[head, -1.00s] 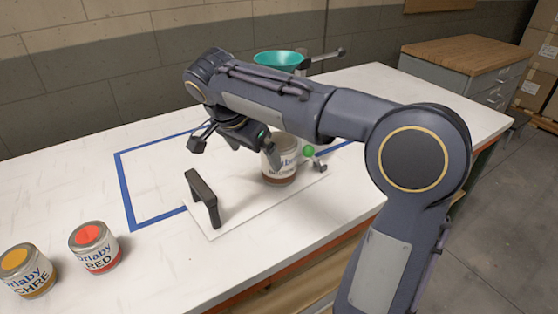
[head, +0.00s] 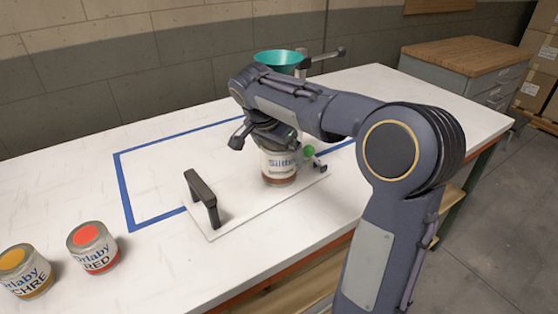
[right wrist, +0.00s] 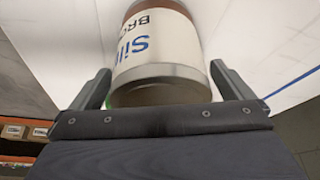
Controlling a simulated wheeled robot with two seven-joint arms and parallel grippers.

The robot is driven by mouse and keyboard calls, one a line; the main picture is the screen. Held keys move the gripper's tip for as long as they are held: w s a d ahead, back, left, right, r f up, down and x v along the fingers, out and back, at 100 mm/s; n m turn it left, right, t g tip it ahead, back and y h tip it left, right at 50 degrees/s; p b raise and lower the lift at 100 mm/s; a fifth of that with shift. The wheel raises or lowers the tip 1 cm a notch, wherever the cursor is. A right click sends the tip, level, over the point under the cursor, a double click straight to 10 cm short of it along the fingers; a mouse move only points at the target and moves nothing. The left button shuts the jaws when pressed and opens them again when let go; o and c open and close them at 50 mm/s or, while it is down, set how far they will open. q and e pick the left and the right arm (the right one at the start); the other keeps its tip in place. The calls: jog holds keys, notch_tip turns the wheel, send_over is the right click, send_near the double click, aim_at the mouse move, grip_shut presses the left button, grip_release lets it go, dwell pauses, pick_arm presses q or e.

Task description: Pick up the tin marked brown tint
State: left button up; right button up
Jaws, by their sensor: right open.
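The brown tint tin (head: 280,167), a pale-labelled can with a brown band at its foot, stands upright on a white board (head: 228,217) with a black handle. My right gripper (head: 268,143) is open at the top of this tin. In the right wrist view the tin (right wrist: 157,52) shows upside down with the letters "BRO" partly readable. The two fingers stand on either side of its top end, with a gap visible at the left finger. Contact at the right finger is hard to tell. My left gripper is not in view.
A red tin (head: 93,247) and an ochre tin (head: 25,270) stand at the table's left front. A black handle (head: 202,200) rises from the board. A teal funnel (head: 280,58) stands behind my right arm.

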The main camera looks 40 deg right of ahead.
jog(key=shift+c, duration=0.3)
jog(key=c, duration=1)
jog(key=shift+r, duration=0.1)
jog(key=shift+c, duration=0.7)
jog(key=shift+r, duration=0.1)
